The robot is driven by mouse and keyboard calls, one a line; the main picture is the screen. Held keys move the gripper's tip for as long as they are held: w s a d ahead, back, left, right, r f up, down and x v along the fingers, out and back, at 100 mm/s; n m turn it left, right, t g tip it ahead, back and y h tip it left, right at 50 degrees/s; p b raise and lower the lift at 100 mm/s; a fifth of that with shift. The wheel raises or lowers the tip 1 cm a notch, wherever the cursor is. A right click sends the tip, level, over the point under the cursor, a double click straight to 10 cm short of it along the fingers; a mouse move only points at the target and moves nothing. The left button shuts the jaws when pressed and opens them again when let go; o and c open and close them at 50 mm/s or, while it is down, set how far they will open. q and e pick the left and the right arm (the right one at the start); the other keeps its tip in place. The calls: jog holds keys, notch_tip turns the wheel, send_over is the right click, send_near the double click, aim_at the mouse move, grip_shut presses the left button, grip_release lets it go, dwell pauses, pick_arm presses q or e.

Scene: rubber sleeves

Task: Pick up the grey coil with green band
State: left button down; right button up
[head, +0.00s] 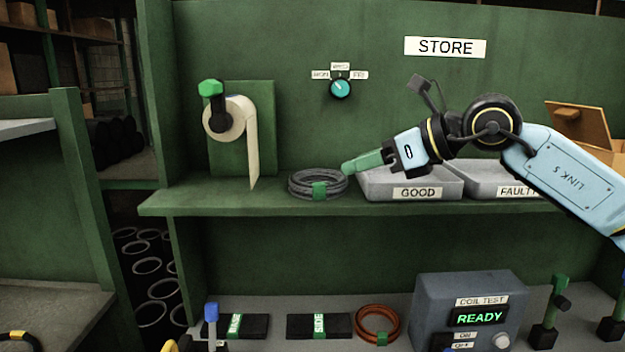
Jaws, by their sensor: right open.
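The grey coil with the green band (302,184) lies flat on the green shelf, its band facing the front edge. My right gripper (348,168) comes in from the right, with its green fingertips at the coil's upper right edge. It is open and holds nothing that I can see. From this angle I cannot tell whether the fingertips touch the coil. My left gripper is not clearly in view.
The GOOD tray (440,191) and FAULTY tray (485,190) stand right of the coil. A tape roll (222,118) hangs at left. Below are an orange coil (364,313), black pads (262,326) and a coil tester (428,308). The shelf left of the coil (215,200) is clear.

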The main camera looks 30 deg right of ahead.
jog(key=p, duration=0.1)
send_near(306, 183)
jog(key=x, duration=0.3)
jog(key=shift+w+a+r, duration=0.15)
jog(key=shift+a+r, duration=0.05)
jog(key=shift+a, duration=0.1)
jog(key=p+x, duration=0.1)
jog(key=x, duration=0.3)
jog(key=shift+w+f, duration=0.25)
jog(key=shift+f, duration=0.05)
jog(key=shift+w+a+f, duration=0.2)
jog(key=shift+w+f, duration=0.05)
jog(key=shift+w, duration=0.15)
pick_arm(q)
jog(key=shift+s+r, duration=0.25)
jog(key=shift+r, duration=0.95)
pick_arm(e)
jog(key=shift+f, duration=0.1)
grip_shut()
jog(key=shift+s, duration=0.1)
